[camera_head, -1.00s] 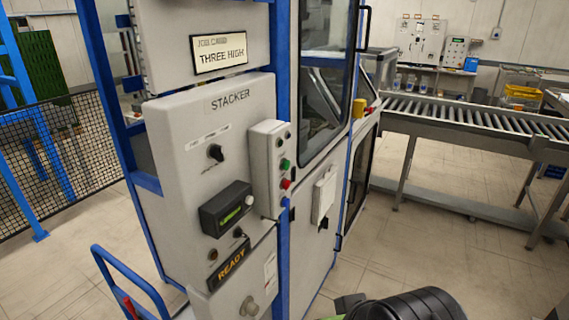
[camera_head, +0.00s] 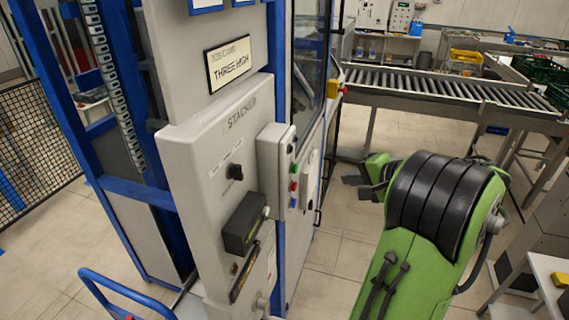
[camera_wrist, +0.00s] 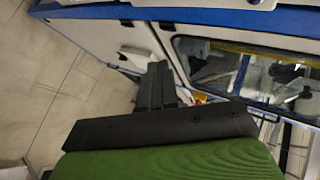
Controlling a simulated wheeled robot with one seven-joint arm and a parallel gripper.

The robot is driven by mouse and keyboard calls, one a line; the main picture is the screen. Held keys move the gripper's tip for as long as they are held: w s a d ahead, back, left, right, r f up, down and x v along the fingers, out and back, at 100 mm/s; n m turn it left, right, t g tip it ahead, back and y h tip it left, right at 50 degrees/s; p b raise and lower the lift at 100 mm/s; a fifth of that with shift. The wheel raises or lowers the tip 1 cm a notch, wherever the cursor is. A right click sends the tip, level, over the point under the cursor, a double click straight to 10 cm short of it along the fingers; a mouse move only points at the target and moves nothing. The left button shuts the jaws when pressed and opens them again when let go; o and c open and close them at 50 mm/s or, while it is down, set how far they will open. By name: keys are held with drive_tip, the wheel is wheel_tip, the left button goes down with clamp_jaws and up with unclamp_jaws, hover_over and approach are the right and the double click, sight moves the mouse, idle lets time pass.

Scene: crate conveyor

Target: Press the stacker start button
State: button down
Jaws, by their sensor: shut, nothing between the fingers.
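The stacker panel (camera_head: 205,150) is a light grey cabinet front with blue framing at the centre left of the head view. A narrow grey button box (camera_head: 270,165) stands out on its right side. The box carries a green button (camera_head: 293,168), a red button (camera_head: 293,186) and a blue button (camera_head: 293,202), seen at a slant. Which one is the start button is not readable. My gripper (camera_head: 352,180) is shut and empty, to the right of the box and apart from it. In the wrist view my dark fingers (camera_wrist: 157,85) point towards the cabinet side; no button is clear there.
A dark display unit (camera_head: 244,223) and a black knob (camera_head: 235,172) stick out of the panel. A sign (camera_head: 229,63) reads THREE HIGH. A roller conveyor (camera_head: 450,88) runs behind my arm. A blue handle rail (camera_head: 120,290) stands at the lower left. Floor shows between.

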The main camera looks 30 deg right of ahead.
sight(295, 169)
drive_tip(key=w+a+b, duration=0.1)
drive_tip(key=w+a, duration=0.4)
drive_tip(key=w, duration=0.2)
drive_tip(key=shift+a+b, duration=0.3)
drive_tip(key=shift+w, duration=0.1)
idle(1.8)
drive_tip(key=shift+w+a, duration=0.25)
drive_tip(key=shift+w, duration=0.05)
